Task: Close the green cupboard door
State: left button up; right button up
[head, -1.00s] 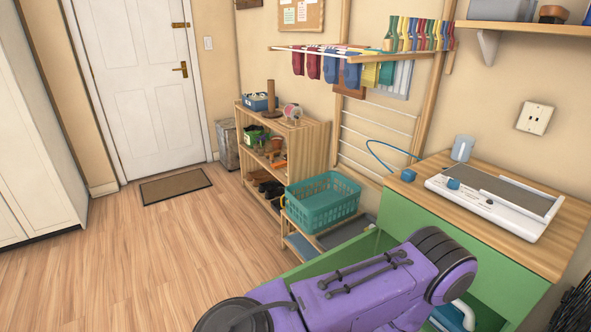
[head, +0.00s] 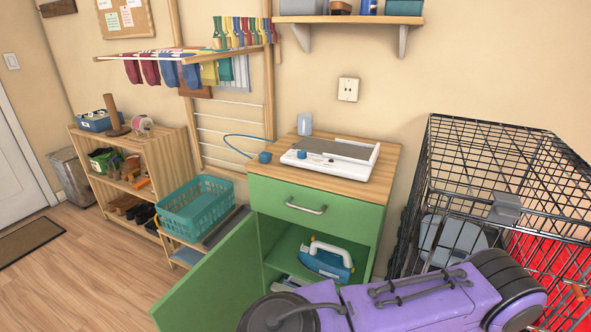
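The green cupboard (head: 347,219) stands against the wall in the middle of the head view, with a wooden top and a closed drawer with a metal handle (head: 306,207). Its green door (head: 215,281) is wide open, hinged at the left side of the opening and swung out toward the lower left. Inside, a blue and white appliance (head: 326,260) sits on a shelf. A purple arm link of mine crosses the bottom right and hides the lower part of the cupboard. Neither of my grippers shows in the view.
A black wire cage (head: 492,178) stands at the right, close to the cupboard. A low rack with a teal basket (head: 196,207) stands at the left, behind the door. A white device (head: 330,158) and a grey cup (head: 305,124) rest on the top.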

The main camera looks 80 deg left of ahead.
aim_at(213, 297)
jog(key=z, duration=0.45)
jog(key=k, duration=2.45)
jog(key=u, duration=1.8)
jog(key=i, duration=0.5)
jog(key=u, duration=0.05)
